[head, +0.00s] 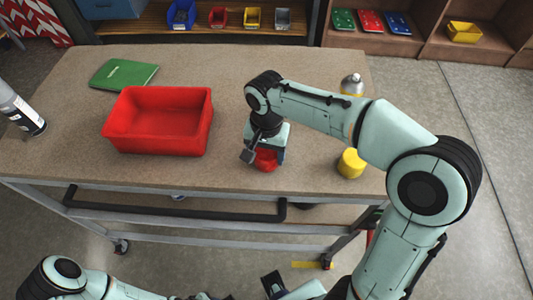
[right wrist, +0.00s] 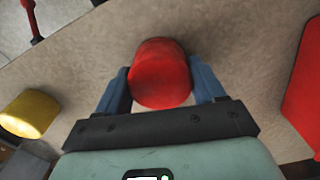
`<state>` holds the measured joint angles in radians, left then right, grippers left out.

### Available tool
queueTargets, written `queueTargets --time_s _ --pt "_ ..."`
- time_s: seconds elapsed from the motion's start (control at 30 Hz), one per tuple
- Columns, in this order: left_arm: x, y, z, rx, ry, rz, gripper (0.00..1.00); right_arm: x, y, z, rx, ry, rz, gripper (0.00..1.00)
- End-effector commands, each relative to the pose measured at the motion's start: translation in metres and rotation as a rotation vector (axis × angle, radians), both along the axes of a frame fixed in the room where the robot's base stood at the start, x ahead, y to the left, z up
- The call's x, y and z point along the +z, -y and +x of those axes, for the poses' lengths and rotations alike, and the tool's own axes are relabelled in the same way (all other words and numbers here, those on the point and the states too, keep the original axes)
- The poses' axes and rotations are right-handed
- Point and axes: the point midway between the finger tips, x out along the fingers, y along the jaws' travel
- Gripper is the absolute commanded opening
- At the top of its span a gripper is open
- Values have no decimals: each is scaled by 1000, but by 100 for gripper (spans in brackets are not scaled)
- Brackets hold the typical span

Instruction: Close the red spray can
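A short red cylinder, which looks like a spray-can cap (head: 265,159), stands on the table near its front edge. In the right wrist view this red cap (right wrist: 160,72) sits between my fingers. My right gripper (head: 264,157) points down around it, and the fingers (right wrist: 160,80) are at its two sides. I cannot tell whether they press on it. No red spray can body is clearly visible. A silver-topped can (head: 351,84) with a yellow part stands partly hidden behind my right arm. My left gripper (head: 276,285) is partly visible at the bottom edge.
A red bin (head: 158,149) stands left of the cap, with a green book (head: 124,74) behind it. A white-and-dark can (head: 22,110) is at the left edge. A yellow cap (head: 351,163) stands right of the gripper. Shelves with small bins are behind.

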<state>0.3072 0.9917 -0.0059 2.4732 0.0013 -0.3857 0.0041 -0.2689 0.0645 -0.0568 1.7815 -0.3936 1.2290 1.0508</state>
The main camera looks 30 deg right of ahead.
Motion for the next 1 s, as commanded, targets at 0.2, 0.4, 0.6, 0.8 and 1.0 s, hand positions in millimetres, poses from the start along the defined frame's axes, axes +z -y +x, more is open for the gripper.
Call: queueTargets --time_s 0.2,0.4,0.6,0.8,1.0 --pt "0 0 0 0 0 0 43 0 0 0 0 0 0 41" --pt "2 0 1 0 1 0 43 8 0 1 0 3 0 41" --pt "8 0 4 0 4 0 43 38 0 1 0 6 1 41" --pt "21 0 11 0 12 0 43 94 0 2 1 8 2 41" --pt "38 0 21 0 23 0 43 151 0 1 0 6 1 41"
